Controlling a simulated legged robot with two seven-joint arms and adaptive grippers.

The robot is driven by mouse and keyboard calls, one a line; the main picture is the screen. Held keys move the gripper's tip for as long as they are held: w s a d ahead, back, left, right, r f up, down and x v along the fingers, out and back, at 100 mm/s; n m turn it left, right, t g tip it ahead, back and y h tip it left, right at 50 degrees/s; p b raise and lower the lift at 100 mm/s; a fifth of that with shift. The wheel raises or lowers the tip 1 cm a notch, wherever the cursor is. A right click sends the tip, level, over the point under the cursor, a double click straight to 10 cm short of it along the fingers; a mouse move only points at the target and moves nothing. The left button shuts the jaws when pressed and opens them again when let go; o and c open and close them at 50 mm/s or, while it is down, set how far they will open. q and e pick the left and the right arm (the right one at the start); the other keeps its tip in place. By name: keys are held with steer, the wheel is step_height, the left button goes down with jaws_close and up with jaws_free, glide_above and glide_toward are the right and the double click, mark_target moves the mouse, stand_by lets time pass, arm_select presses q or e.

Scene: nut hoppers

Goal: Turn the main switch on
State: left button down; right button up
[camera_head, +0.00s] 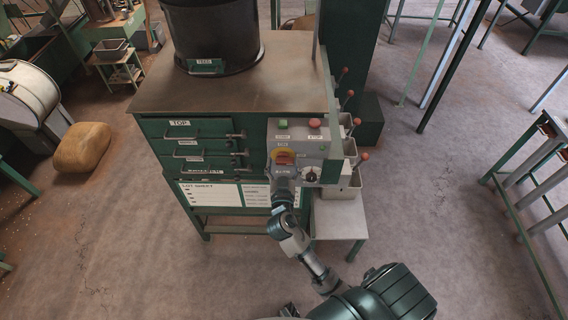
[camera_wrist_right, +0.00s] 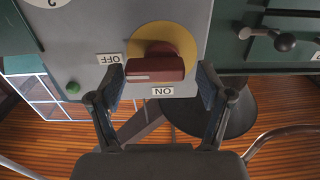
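The main switch is a red handle on a yellow disc, on the grey control panel's front (camera_head: 284,158). In the right wrist view the red handle (camera_wrist_right: 155,68) lies level, its white mark toward the left end, on the OFF label's (camera_wrist_right: 110,59) side. The ON label (camera_wrist_right: 162,91) shows below the handle, in an upside-down view. My right gripper (camera_head: 284,179) is up at the switch. In the wrist view its fingers (camera_wrist_right: 161,80) are open, one on each side of the handle, with visible gaps. My left gripper is not in view.
Green (camera_head: 283,123) and red (camera_head: 314,123) buttons sit atop the panel, with a black knob (camera_head: 311,174) right of the switch. Drawers (camera_head: 190,130) with handles are to the left. Red-knobbed levers (camera_head: 349,94) and grey bins (camera_head: 346,185) line the right side. The floor (camera_head: 440,170) at right is open.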

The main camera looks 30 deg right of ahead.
steer(key=shift+s+a+r, duration=0.1)
steer(key=shift+s, duration=0.05)
steer(key=c, duration=0.8)
steer(key=shift+o, duration=0.3)
steer(key=shift+d, duration=0.35)
steer(key=shift+a, duration=0.1)
